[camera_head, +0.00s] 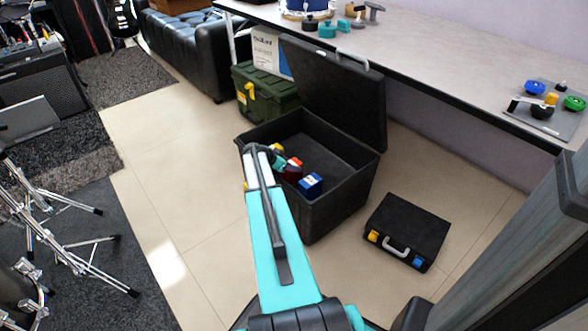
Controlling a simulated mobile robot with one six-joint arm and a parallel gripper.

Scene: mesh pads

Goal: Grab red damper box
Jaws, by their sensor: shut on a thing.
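The red damper box (293,174) is a small dark red block with a brighter red top, seen inside the open black case (338,205). My gripper (285,166) is at its left side, over the case's near left part, and is shut on it. The fingers are small and partly hidden by my arm, so the exact grip is hard to see. I cannot tell whether the red box touches the case floor. A blue box (310,184) with a white mark sits just right of the red box, near the case's front wall.
The case's raised lid (335,90) stands behind. A closed black case (408,232) lies on the floor at right. A green chest (264,92) stands behind left. A long table (430,60) runs along the wall. Drum stands (75,250) are at left; the floor between is clear.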

